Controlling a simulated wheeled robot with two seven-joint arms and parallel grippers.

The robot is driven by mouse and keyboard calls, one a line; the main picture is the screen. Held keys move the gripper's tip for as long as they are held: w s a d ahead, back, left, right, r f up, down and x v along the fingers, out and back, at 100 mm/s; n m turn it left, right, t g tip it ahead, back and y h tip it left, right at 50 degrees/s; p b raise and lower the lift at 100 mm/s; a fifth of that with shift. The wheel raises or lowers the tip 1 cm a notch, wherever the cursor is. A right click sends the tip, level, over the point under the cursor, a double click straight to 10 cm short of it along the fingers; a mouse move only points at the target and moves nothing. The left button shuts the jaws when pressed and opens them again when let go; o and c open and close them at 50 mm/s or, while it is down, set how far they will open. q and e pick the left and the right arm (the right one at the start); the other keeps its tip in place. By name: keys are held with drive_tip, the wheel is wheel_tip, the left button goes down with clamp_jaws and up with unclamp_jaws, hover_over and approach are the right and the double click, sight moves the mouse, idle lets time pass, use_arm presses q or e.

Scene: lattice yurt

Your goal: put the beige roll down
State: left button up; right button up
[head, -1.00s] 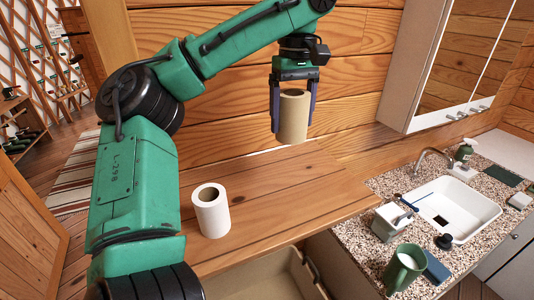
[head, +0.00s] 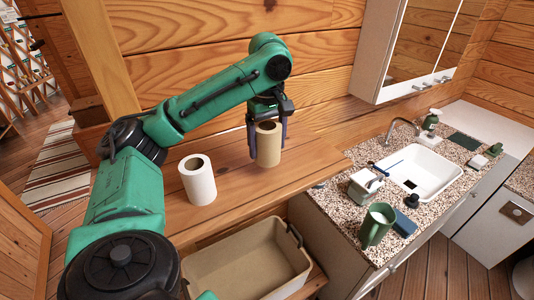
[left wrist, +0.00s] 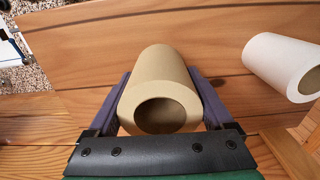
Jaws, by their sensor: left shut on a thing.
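The beige roll (head: 268,146) is upright between the two fingers of my left gripper (head: 267,152), which is shut on it. Its lower end is at or just above the wooden shelf (head: 325,160); I cannot tell whether it touches. In the left wrist view the beige roll (left wrist: 160,72) fills the space between the fingers (left wrist: 160,95), its hollow end facing the camera. A white roll (head: 199,187) stands upright on the shelf to the left, apart from the beige one; it also shows in the left wrist view (left wrist: 275,62). My right gripper is not in view.
A beige bin (head: 235,268) is below the shelf front. To the right, a speckled counter (head: 340,215) holds a white sink (head: 430,175), a green mug (head: 376,224) and a white box (head: 362,186). A mirrored cabinet (head: 400,50) hangs above. The shelf right of the beige roll is clear.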

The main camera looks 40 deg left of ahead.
sight(267, 155)
use_arm(q)
drive_tip(key=shift+a+f, duration=0.1)
drive_tip(key=shift+f, duration=0.25)
wheel_tip(267, 155, down, 2)
drive_tip(key=shift+w+a+f, duration=0.15)
drive_tip(key=shift+f, duration=0.45)
drive_tip(key=shift+f, duration=0.1)
drive_tip(key=o, duration=1.2)
drive_tip(key=shift+c, duration=0.2)
wheel_tip(267, 155, up, 12)
